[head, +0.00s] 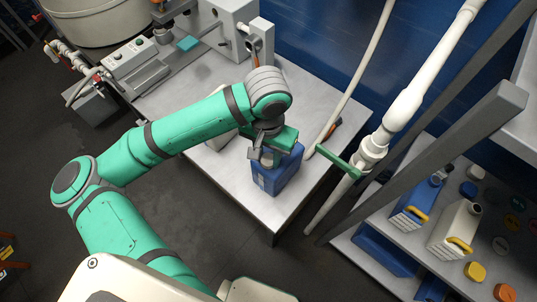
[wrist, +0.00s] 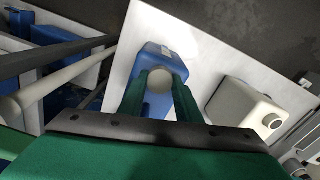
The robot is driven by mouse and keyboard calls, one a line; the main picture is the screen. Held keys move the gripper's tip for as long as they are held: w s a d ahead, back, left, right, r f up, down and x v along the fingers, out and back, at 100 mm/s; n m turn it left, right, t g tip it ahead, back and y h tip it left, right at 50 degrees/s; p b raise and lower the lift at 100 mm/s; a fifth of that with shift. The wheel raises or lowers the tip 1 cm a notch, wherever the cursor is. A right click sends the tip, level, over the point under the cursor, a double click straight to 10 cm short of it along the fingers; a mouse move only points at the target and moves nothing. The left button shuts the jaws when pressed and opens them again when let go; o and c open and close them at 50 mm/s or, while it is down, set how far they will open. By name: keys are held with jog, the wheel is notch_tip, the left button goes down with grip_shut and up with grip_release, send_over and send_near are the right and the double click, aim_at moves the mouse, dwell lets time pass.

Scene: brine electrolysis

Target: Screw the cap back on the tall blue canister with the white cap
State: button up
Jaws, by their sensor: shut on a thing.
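The tall blue canister (head: 277,181) stands upright near the front corner of the metal table. It also shows in the wrist view (wrist: 159,54), below my gripper. The round white cap (wrist: 161,80) is between the green fingertips of my gripper (wrist: 163,77), over the top of the canister. My gripper is shut on the cap.
A white canister (wrist: 241,108) with an uncapped-looking neck stands beside the blue one. A white pipe with a green lever (head: 340,161) rises right of the table. A shelf at right holds a blue canister (head: 408,218), a white canister (head: 452,226) and several loose caps.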

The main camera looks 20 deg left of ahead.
jog(key=shift+f, duration=0.1)
dwell(0.3)
jog(key=m, duration=0.5)
jog(key=shift+m, duration=0.3)
jog(key=shift+m, duration=0.3)
jog(key=m, duration=0.4)
jog(key=shift+m, duration=0.7)
